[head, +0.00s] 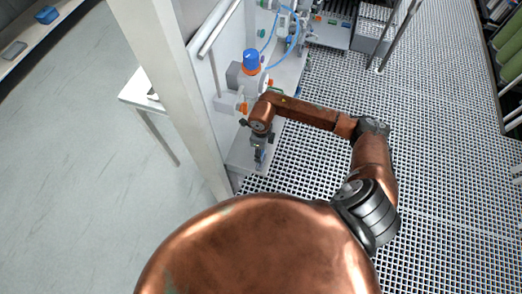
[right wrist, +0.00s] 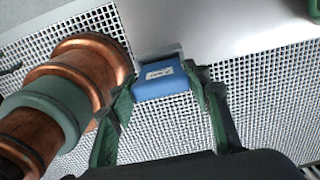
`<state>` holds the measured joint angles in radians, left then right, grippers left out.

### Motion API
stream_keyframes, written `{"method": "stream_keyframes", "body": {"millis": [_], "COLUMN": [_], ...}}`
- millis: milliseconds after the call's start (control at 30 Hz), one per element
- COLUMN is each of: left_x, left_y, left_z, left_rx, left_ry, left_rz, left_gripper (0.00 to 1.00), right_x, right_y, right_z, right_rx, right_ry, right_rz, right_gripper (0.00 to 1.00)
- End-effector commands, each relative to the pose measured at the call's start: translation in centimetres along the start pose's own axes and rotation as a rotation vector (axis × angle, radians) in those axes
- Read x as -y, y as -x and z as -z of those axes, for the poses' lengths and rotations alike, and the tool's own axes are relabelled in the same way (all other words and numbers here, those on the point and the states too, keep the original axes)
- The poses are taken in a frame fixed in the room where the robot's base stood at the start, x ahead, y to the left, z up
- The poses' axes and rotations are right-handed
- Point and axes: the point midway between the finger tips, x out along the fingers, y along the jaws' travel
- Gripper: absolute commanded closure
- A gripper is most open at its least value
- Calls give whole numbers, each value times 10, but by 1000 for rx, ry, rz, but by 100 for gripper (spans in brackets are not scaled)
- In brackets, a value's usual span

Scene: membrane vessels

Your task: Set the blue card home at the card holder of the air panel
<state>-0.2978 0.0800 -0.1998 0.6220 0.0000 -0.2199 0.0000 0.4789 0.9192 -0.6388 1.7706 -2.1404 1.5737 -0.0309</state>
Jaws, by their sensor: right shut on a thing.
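My right gripper (head: 260,155) reaches down at the near end of the white bench, beside the air panel (head: 228,45). In the right wrist view, the right gripper (right wrist: 165,90) has its green fingers on either side of the blue card (right wrist: 166,83) and is shut on it. The card has a white label with dark print. A small grey metal piece (right wrist: 158,54) shows just behind the card, at the edge of a pale surface. I cannot tell whether it is the card holder or whether the card touches it. My left gripper is not in view.
A blue-capped unit (head: 250,62) with orange and grey fittings stands close to my right wrist. A pale upright post (head: 170,85) stands left of the arm. Blue tubing (head: 292,42) runs farther back. Open grating floor (head: 430,130) lies to the right.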

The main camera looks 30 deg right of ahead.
Motion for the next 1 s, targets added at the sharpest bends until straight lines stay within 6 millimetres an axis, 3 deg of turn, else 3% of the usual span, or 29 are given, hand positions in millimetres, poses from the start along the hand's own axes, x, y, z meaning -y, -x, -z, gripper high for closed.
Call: {"method": "stream_keyframes", "body": {"millis": [600, 1000], "left_x": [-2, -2], "left_y": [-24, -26], "left_z": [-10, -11], "left_rx": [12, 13], "left_ry": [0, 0], "left_rz": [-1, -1], "left_gripper": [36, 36], "right_x": [0, 0], "right_y": [-37, -40], "right_z": [0, 0], "right_rx": [-1, -1], "right_ry": [1, 0], "right_rz": [0, 0], "right_gripper": [76, 76]}}
